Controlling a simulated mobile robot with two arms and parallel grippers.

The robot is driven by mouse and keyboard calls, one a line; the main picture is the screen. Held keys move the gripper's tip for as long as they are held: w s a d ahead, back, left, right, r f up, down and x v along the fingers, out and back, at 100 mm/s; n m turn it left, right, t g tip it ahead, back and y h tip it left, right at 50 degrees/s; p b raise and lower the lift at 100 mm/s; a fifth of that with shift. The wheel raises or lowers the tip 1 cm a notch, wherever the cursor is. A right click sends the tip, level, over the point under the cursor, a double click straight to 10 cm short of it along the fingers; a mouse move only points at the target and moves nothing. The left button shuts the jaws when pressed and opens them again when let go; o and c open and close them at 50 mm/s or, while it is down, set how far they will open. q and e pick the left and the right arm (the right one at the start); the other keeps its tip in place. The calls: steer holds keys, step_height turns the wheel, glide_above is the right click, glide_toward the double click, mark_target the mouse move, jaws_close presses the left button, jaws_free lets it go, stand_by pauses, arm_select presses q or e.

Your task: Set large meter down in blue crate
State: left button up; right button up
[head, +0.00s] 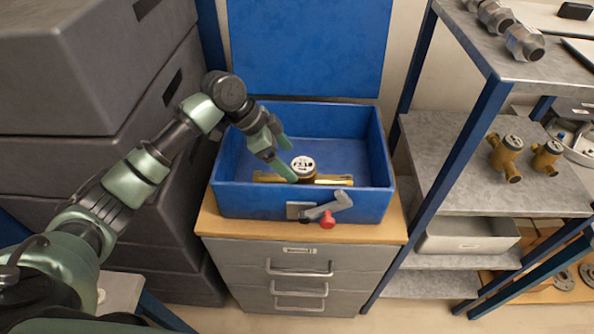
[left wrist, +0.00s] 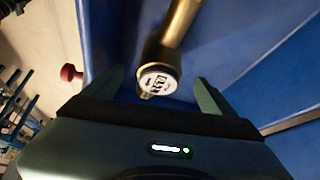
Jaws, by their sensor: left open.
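The large meter (head: 303,165) is a brass body with a round white dial. It lies inside the blue crate (head: 255,201), near the front wall, with its brass pipe running left to right. My left gripper (head: 288,158) is over the crate, its green fingers open around or just beside the dial. In the left wrist view the meter (left wrist: 158,82) shows between the two spread fingertips of the gripper (left wrist: 160,88), with a gap on both sides. The lower part of the meter is hidden by the crate's front wall in the head view.
The crate stands on a wood-topped drawer cabinet (head: 300,262). A clamp with a red knob (head: 327,219) is at its front. Grey cases (head: 75,90) stack at left. A shelf rack at right holds small brass meters (head: 505,155) and metal fittings (head: 524,42).

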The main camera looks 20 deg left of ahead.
arm_select(q)
steer(key=shift+v, duration=1.85)
